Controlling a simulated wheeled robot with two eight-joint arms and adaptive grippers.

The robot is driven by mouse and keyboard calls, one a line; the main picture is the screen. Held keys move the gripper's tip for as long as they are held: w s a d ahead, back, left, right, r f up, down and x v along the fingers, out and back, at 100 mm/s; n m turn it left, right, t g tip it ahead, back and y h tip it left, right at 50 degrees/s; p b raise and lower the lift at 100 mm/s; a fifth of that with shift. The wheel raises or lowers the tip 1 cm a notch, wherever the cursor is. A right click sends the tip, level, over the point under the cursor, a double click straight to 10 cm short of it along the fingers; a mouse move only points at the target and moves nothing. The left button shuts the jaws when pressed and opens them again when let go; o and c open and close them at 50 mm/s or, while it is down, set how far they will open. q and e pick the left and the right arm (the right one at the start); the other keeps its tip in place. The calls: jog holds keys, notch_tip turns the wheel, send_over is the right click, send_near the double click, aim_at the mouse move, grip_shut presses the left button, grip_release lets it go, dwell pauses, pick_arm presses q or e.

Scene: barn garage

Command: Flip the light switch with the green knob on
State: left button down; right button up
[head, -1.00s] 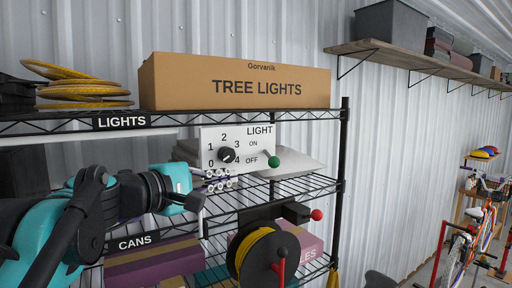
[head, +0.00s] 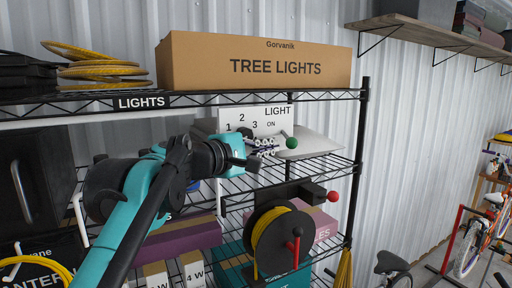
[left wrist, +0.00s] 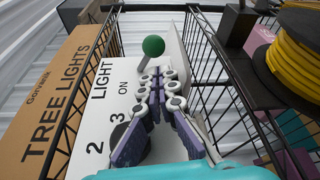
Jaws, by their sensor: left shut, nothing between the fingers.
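The white LIGHT panel (head: 228,116) stands on the middle wire shelf under the tree lights box. Its green knob (head: 292,143) is a ball on a short lever at the panel's lower right, below the ON label. The left wrist view also shows the green knob (left wrist: 153,46), just beyond the fingertips. My left gripper (head: 273,144) is shut and empty, in front of the panel with its tips just left of the knob. A small gap seems to separate them; contact is unclear. The gripper hides the OFF label and most of the dial. My right gripper is out of view.
The tree lights box (head: 255,62) sits on the upper shelf just above. Below are a black box with a red knob (head: 333,196) and a yellow cable reel (head: 272,241). A bicycle (head: 480,235) stands at the right. Wire shelves lie above and below the panel.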

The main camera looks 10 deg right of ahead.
aim_at(288, 137)
pick_arm(q)
jog(key=shift+x, duration=0.85)
jog(key=shift+s+r+n+p, duration=0.15)
jog(key=shift+n+p, duration=0.15)
jog(key=shift+p, duration=0.25)
jog(key=shift+d+r+n+g+p, duration=0.1)
jog(key=shift+n+g+p, duration=0.2)
jog(key=shift+n+p, duration=0.15)
jog(key=shift+s+r+n+g+y+p, duration=0.15)
jog(key=shift+r+n+g+p, duration=0.3)
jog(key=shift+n+p, duration=0.75)
jog(key=shift+s+r+n+g+y+p, duration=0.25)
jog(key=shift+n+g+p, duration=0.45)
jog(key=shift+p, duration=0.65)
jog(key=shift+d+r+n, duration=0.1)
jog(key=shift+r+n, duration=0.05)
jog(key=shift+n, duration=0.2)
jog(key=shift+r+p, duration=0.25)
jog(key=shift+p, duration=0.5)
